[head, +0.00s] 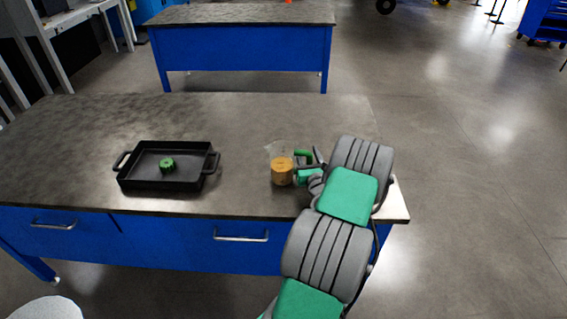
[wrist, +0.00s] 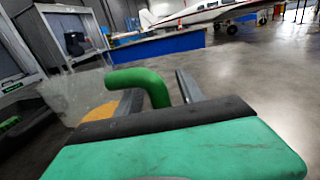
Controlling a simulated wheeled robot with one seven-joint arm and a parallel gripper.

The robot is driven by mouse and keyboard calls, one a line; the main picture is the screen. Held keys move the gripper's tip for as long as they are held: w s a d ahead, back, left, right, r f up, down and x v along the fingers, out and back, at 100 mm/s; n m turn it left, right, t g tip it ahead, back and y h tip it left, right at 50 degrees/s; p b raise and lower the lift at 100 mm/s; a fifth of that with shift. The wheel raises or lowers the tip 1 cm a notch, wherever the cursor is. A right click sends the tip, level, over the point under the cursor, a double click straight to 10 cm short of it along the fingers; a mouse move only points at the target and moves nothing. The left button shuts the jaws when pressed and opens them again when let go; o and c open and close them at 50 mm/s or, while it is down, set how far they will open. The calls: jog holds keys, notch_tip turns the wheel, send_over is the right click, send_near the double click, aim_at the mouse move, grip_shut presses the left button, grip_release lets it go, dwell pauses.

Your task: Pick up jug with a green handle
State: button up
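The jug (head: 281,170) is clear with an orange-brown lower part and stands upright on the near workbench. Its green handle (head: 303,153) sticks out to the right, towards my gripper (head: 316,160). In the wrist view the jug (wrist: 80,95) is at the left, and its curved green handle (wrist: 140,78) reaches between the two fingers of my gripper (wrist: 158,95). The fingers are apart, with a visible gap between the handle and the right finger. The lower end of the handle is hidden behind my gripper's body.
The workbench (head: 75,130) has a dark top and blue drawers. A black two-handled tray (head: 140,184) with a green knobbed piece (head: 167,165) in it stands to the left of the jug. The bench top between tray and jug is clear. Another blue bench (head: 245,50) stands behind.

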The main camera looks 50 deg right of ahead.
grip_shut()
dwell(1.3)
